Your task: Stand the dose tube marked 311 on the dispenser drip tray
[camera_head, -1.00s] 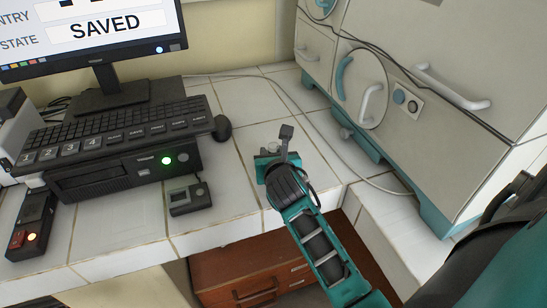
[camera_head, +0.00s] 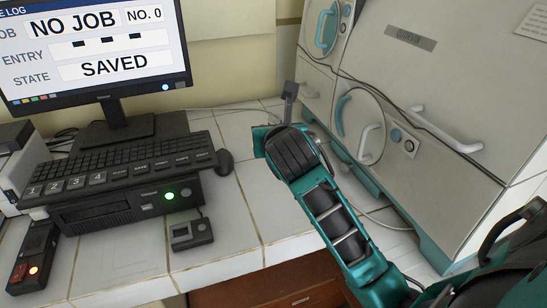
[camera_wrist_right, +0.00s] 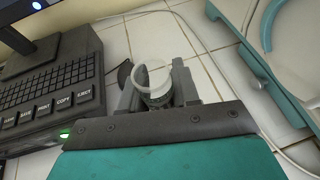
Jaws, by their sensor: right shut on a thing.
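My right gripper (camera_head: 288,100) is over the white tiled counter, to the right of the mouse. In the right wrist view, its fingers (camera_wrist_right: 157,85) are shut on a small tube (camera_wrist_right: 153,80) with a pale round rim and a darker lower part. No marking can be read on the tube, so I cannot tell if it is 311. In the head view the gripper and wrist hide the tube. My left gripper is not in view. I cannot make out a dispenser drip tray in these frames.
A monitor (camera_head: 95,45) reading NO JOB and SAVED, a keyboard (camera_head: 120,160) on a black unit (camera_head: 120,205), and a mouse (camera_head: 224,162) stand at left. A small grey device (camera_head: 191,232) lies in front. A large incubator cabinet (camera_head: 430,90) bounds the right. Counter tiles between are clear.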

